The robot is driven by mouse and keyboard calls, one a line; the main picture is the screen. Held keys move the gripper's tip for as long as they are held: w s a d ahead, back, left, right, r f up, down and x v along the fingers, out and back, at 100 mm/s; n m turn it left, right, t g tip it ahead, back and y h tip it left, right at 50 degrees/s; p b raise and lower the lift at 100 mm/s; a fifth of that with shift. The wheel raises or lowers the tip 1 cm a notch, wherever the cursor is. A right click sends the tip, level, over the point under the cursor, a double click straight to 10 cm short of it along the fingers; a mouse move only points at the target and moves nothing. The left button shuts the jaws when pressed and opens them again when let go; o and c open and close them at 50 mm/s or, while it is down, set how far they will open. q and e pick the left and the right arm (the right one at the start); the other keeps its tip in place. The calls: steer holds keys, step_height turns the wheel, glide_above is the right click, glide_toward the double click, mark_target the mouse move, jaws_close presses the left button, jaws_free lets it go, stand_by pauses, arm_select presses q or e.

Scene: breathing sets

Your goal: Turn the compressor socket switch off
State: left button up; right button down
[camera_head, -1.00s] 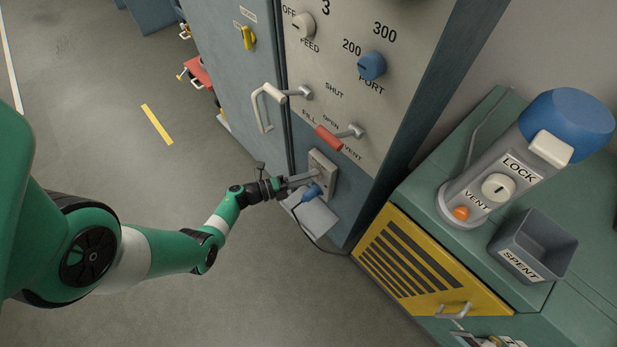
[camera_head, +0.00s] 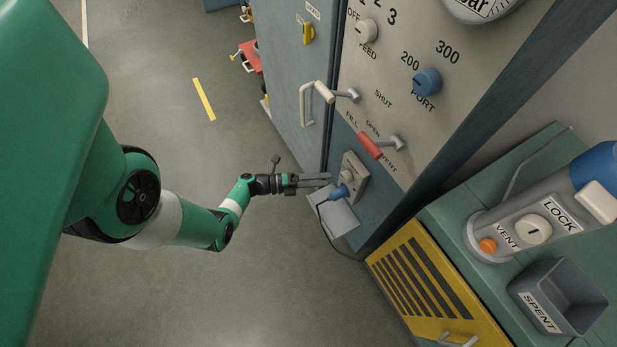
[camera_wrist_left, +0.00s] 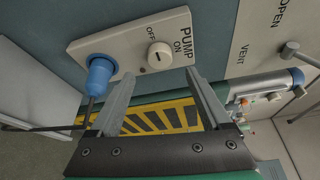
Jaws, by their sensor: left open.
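The socket plate (camera_head: 360,185) is low on the cabinet side, and it also shows in the left wrist view (camera_wrist_left: 126,38), labelled PUMP, ON and OFF. Its round cream switch knob (camera_wrist_left: 159,55) has a short dark mark; which label the mark points at is hard to tell. A blue plug (camera_wrist_left: 101,72) with a dark cable sits in the socket beside the knob, and it shows in the head view (camera_head: 339,193). My left gripper (camera_head: 328,177) is open and empty, its fingertips just short of the plate. In the wrist view the knob lies between and beyond the fingertips (camera_wrist_left: 160,76). My right gripper is out of view.
Above the socket are a red lever (camera_head: 369,145), a cream handle (camera_head: 322,92) and a blue knob (camera_head: 427,82). A yellow vented panel (camera_head: 408,262) stands to the right, below a green bench with a SPENT bin (camera_head: 560,295).

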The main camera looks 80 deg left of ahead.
arm_select(q)
steer(key=s, duration=0.5)
steer(key=shift+s+r, duration=0.15)
steer(key=shift+p, duration=0.3)
